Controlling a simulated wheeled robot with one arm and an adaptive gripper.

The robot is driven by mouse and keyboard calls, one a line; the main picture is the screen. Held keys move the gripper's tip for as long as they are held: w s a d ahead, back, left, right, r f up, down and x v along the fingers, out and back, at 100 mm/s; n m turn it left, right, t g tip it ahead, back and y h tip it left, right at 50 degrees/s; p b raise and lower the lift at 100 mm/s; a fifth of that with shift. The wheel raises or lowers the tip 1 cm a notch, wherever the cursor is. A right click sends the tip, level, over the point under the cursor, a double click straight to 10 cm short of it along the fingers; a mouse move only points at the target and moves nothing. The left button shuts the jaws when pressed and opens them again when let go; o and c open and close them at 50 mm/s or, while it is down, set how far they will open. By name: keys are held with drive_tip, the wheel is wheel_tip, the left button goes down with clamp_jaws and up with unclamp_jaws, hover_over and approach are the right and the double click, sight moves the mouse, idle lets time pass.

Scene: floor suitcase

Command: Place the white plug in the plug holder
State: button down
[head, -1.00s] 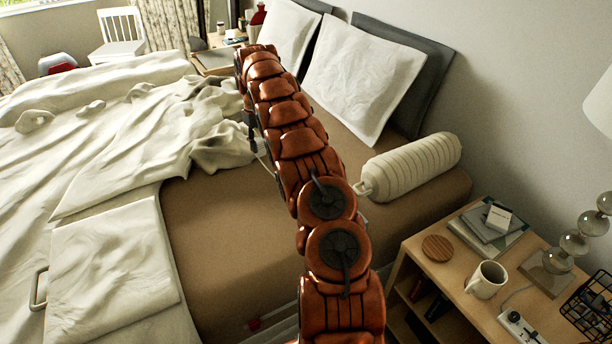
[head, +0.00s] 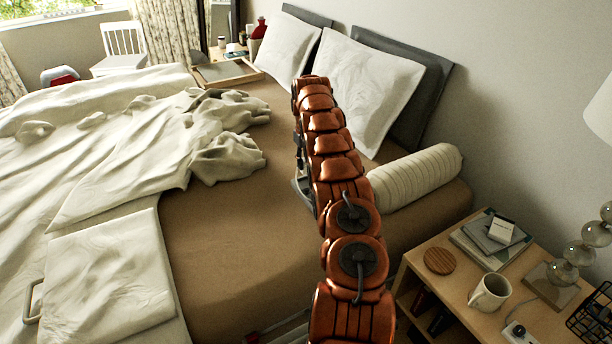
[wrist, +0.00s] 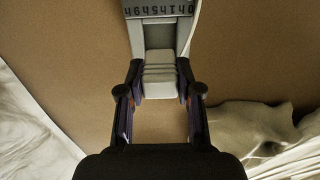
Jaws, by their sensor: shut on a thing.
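In the wrist view my gripper (wrist: 160,88) is shut on a pale ribbed block (wrist: 160,72), which I take to be the white plug. The block sits between the two fingertips. Directly beyond it is a grey body (wrist: 158,28) with dark printed characters; I cannot tell whether this is the plug holder or part of the held thing. A white cord (wrist: 194,22) runs along its right side. In the head view my arm hides the gripper, and a small grey piece (head: 301,189) shows at the arm's left edge, over the bed.
The brown mattress (head: 230,265) is bare below the arm. Rumpled bedding (head: 100,190) covers its left. A bolster (head: 415,178) and pillows (head: 370,85) lie right and behind. The nightstand (head: 450,290) holds a mug (head: 490,292), books, a lamp and a power strip (head: 519,334).

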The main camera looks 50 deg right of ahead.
sight(306, 173)
drive_tip(key=shift+f, duration=2.8)
drive_tip(key=shift+f, duration=0.1)
drive_tip(key=c, duration=0.8)
unclamp_jaws()
wheel_tip(306, 173, up, 10)
drive_tip(key=shift+w+r, duration=0.15)
drive_tip(key=shift+r+p, duration=0.5)
drive_tip(key=shift+r, duration=0.5)
